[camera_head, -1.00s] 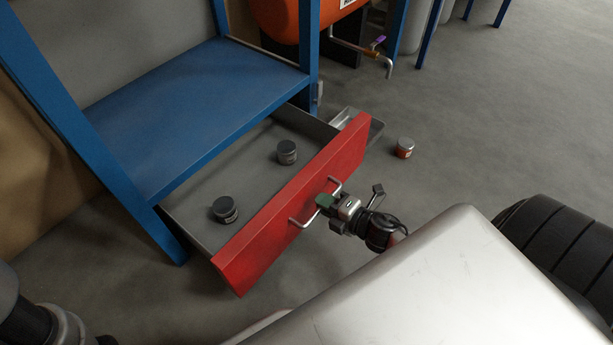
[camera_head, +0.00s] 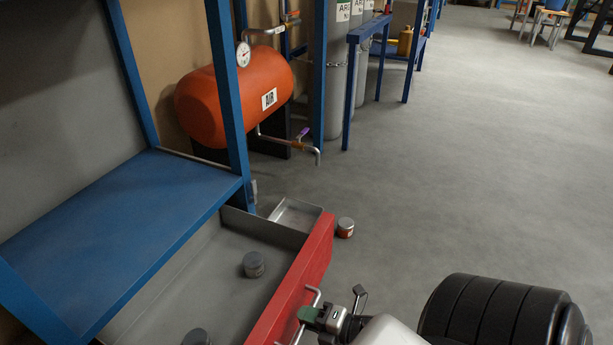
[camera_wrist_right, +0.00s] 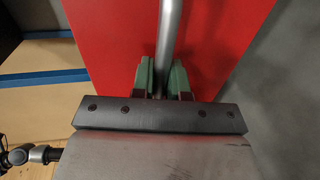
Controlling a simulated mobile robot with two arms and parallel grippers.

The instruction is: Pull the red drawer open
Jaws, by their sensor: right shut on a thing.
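The red drawer front (camera_head: 300,280) stands well out from the blue frame, so the drawer is open and its grey floor shows. Its metal handle (camera_head: 315,296) is on the outer face, partly cut off by the lower picture edge. My right gripper (camera_head: 311,316) is shut on the handle. In the right wrist view the green finger pads (camera_wrist_right: 164,82) sit on both sides of the handle bar (camera_wrist_right: 169,35), against the red front (camera_wrist_right: 108,45). My left gripper is not in view.
Grey cans stand in the drawer (camera_head: 253,264). A blue shelf (camera_head: 120,240) lies above it. A small metal tray (camera_head: 297,212) and an orange can (camera_head: 345,228) are beyond the drawer's far end. An orange air tank (camera_head: 225,100) stands behind.

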